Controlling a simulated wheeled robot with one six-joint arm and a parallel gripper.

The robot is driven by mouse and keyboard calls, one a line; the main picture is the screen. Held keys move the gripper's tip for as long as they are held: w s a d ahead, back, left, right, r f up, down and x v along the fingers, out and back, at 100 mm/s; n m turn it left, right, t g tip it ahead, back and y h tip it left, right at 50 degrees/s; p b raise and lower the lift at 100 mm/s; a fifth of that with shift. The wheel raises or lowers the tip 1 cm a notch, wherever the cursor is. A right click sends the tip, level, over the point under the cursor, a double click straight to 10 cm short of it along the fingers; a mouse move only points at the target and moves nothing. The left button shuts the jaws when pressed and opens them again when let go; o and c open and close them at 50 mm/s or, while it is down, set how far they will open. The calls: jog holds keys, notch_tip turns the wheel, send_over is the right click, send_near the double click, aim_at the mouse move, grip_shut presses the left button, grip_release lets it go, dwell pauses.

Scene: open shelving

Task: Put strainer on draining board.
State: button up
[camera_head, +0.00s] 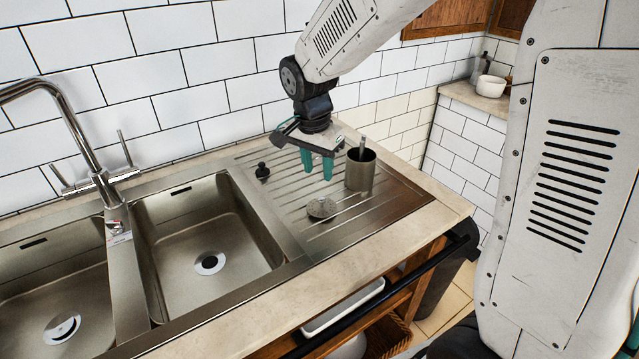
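The small round metallic object that looks like the strainer (321,208) lies on the ribbed draining board (405,198), near its front edge. My gripper (317,174) points down above the draining board, behind the strainer in the picture and apart from it. Its two teal fingers are spread, with nothing visible between them.
A metal cup (358,176) holding a utensil stands on the board right of my gripper. A small black plug-like object (262,171) sits to the left. Two sink basins (208,240) and a tall tap (85,140) lie further left. A tiled wall is behind.

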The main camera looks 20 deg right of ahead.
jog(key=s+d+r+n, duration=0.3)
jog(key=s+r+n, duration=0.2)
jog(key=s+r, duration=0.6)
jog(key=s+d+f+n+y, duration=0.1)
jog(key=s+n, duration=0.5)
jog(key=s, duration=1)
jog(key=shift+s+f, duration=0.25)
jog(key=shift+s, duration=0.05)
